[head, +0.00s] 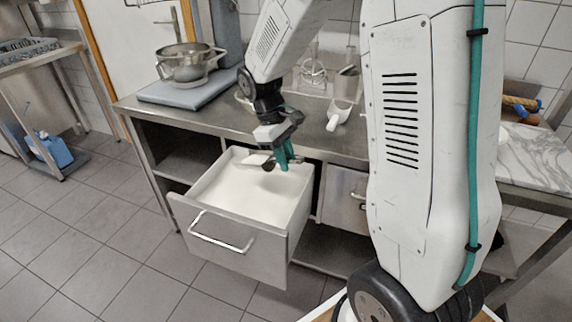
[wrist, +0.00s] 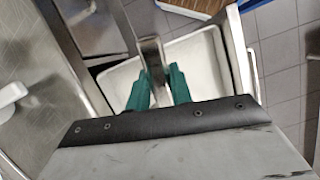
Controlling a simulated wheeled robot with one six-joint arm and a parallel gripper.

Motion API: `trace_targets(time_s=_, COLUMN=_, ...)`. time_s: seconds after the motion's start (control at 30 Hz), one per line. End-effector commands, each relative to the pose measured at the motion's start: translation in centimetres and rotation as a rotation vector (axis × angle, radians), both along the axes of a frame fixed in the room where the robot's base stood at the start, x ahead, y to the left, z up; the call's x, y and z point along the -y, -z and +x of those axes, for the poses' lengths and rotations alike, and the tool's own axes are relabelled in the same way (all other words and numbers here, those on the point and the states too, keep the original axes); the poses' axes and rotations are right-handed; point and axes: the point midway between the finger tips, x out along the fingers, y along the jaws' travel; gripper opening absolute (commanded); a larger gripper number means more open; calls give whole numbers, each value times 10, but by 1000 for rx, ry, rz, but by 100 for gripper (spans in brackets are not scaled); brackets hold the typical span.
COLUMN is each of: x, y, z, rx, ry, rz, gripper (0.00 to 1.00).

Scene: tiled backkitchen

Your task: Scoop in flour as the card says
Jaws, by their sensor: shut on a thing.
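The open steel drawer (head: 180,207) is filled with white flour (head: 245,195); the drawer and flour (wrist: 205,55) also show in the wrist view. My gripper (head: 286,160), with teal fingers, is over the back part of the drawer. In the wrist view my gripper (wrist: 160,88) is shut on a grey metal handle (wrist: 151,52), apparently of a scoop. A white scoop (head: 338,115) lies on the counter. I cannot make out a card.
A steel pot (head: 188,65) stands on a grey flat platform (head: 185,92) at the counter's left. A whisk (head: 313,72) and a metal container (head: 347,82) are at the back. A shut drawer (head: 345,203) is right of the open one. The floor in front is clear.

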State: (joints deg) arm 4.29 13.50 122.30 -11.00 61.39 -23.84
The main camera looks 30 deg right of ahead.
Motion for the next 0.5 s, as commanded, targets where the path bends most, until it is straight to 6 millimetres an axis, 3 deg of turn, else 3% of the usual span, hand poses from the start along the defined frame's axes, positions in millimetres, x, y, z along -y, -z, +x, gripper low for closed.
trace_targets(time_s=0.5, x=1, y=-53, z=0, rx=120, ry=2, rz=57, gripper=0)
